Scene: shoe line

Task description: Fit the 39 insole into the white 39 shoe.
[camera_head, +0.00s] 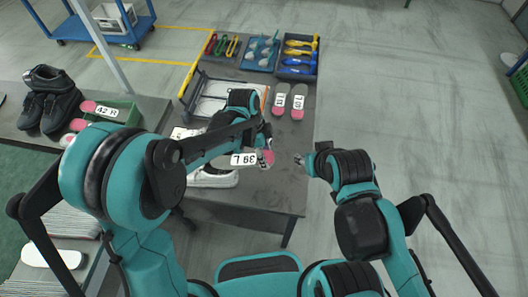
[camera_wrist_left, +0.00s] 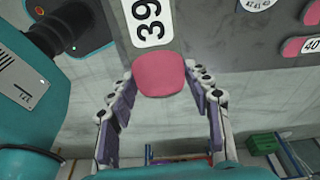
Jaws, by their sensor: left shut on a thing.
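The grey insole with a pink end and a "39 L" label (camera_head: 243,160) is held over the front of the work table. It also shows in the left wrist view, where its pink end (camera_wrist_left: 160,76) sits between the fingertips. My left gripper (camera_head: 266,153) is shut on this insole at the pink end. A white shoe (camera_head: 213,180) is on the table just below and left of the insole, partly hidden by my left arm; its size and opening cannot be read. My right gripper (camera_head: 304,161) is right of the insole, beyond the table edge, apart from it; its jaw state is unclear.
Two labelled insoles (camera_head: 280,100) lie at the table's back right. Tool trays (camera_head: 297,58) stand behind them, with a rack (camera_head: 200,88) to their left. Black shoes (camera_head: 48,100) and a green box (camera_head: 122,108) are on the left table.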

